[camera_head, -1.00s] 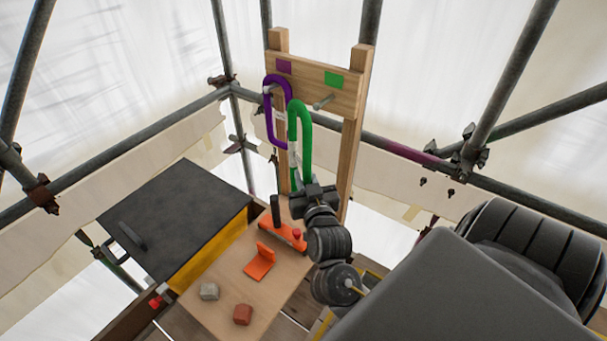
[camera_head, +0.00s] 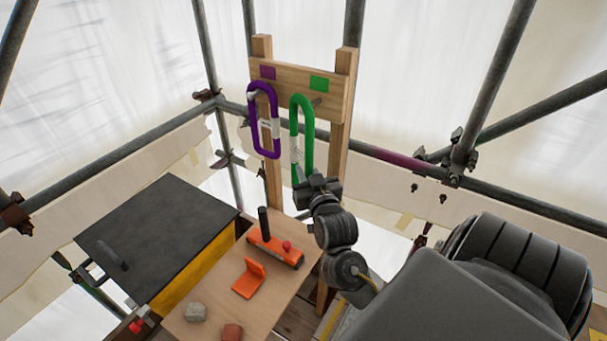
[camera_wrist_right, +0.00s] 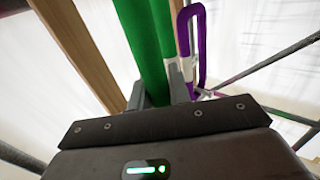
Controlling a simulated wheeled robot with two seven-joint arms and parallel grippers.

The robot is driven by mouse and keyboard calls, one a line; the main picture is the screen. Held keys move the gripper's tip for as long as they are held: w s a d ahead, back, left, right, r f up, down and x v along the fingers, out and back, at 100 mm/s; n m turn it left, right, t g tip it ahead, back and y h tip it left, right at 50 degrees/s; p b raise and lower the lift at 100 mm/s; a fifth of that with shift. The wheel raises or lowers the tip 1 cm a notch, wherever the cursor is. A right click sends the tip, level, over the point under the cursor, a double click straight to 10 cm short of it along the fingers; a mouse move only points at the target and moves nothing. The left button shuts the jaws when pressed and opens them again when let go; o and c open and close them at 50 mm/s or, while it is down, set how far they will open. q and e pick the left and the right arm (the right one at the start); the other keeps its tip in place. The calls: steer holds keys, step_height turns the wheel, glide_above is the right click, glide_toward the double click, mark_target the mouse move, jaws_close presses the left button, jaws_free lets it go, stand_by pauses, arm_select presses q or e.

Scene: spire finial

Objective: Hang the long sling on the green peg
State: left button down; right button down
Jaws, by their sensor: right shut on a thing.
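The green sling (camera_head: 308,140), a long upright loop, is held at its lower end by my right gripper (camera_head: 304,180). In the right wrist view the green strands (camera_wrist_right: 142,45) rise from between the fingers of the gripper (camera_wrist_right: 160,92). The green peg (camera_head: 317,101) sticks out of the board below the green patch (camera_head: 319,83). My left gripper is out of view.
A purple sling (camera_head: 274,132) hangs on the left peg below a purple patch (camera_head: 267,72); it also shows in the wrist view (camera_wrist_right: 202,50). A wooden table (camera_head: 215,296) holds an orange tool (camera_head: 274,250), an orange bracket (camera_head: 250,280) and blocks. Scaffold tubes (camera_head: 480,85) surround the board.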

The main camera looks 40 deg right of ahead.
steer(key=d, duration=0.1)
steer(key=d+b, duration=0.1)
steer(key=d, duration=0.1)
steer(key=w+d+f+b, duration=0.1)
steer(key=shift+w+d, duration=0.1)
steer(key=shift+d, duration=0.05)
stand_by(0.4)
stand_by(0.5)
steer(key=c, duration=1.2)
jaws_free()
